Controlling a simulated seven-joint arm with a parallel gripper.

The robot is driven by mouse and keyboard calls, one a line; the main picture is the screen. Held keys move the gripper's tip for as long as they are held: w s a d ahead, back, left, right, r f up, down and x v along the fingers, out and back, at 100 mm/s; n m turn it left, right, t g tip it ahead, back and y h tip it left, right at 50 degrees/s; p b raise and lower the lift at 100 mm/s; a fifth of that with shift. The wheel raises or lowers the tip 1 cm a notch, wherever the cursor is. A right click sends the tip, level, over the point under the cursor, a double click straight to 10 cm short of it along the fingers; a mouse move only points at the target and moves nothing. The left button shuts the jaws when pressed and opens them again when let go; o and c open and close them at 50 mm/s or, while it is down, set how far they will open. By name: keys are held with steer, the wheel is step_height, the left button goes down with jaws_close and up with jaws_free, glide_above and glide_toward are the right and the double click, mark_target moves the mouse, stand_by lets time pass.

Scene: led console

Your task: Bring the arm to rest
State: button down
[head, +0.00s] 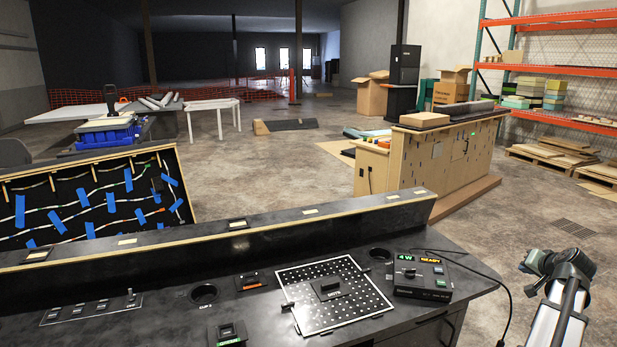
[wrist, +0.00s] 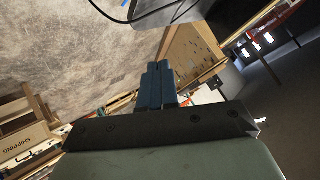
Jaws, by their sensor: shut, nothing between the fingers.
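My arm shows at the right edge of the head view, beside the black console desk (head: 462,276) and off its right end. I cannot make out the fingers there. In the wrist view my gripper (wrist: 158,68) shows as blue fingers pressed together, with nothing between them. The fingers point out over the room, and no object touches them. On the desk are a perforated plate (head: 345,312) with a black block (head: 327,287) on it, and a black control box (head: 422,278) with a lit green and yellow display.
A black cable runs from the control box toward the desk's right end. Two round holes, a switch strip (head: 92,309) and small modules sit on the desktop. A wooden workbench (head: 440,150) stands beyond. Open concrete floor lies right of the desk.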

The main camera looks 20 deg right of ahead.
steer(key=w+a+f+n+g+y, duration=0.15)
steer(key=w+a+f, duration=0.25)
steer(key=a+f, duration=0.7)
steer(key=w+a+f+g+y, duration=0.1)
steer(key=w+a+f+y, duration=0.2)
steer(key=a+f, duration=0.8)
steer(key=w+a+f+n+g+y, duration=0.1)
steer(key=a+f+n+g+y, duration=0.25)
steer(key=a+f, duration=1.5)
steer(key=s+a+f+n+g, duration=0.2)
steer(key=s+a+f, duration=0.2)
steer(key=s+a, duration=0.3)
steer(key=s+a+f+n+g+h, duration=0.1)
steer(key=s+a+f+g, duration=0.3)
steer(key=a, duration=0.5)
steer(key=s+a+f+n+g, duration=0.1)
steer(key=s+a+f+n, duration=0.1)
steer(key=s+a+f, duration=0.45)
steer(key=s+a+n+g+h, duration=0.1)
steer(key=s+a+n+g, duration=0.1)
steer(key=s+a, duration=0.4)
steer(key=s+g, duration=0.1)
steer(key=s, duration=0.3)
steer(key=shift+f+h, duration=0.3)
steer(key=shift+h, duration=0.1)
steer(key=shift+s, duration=0.1)
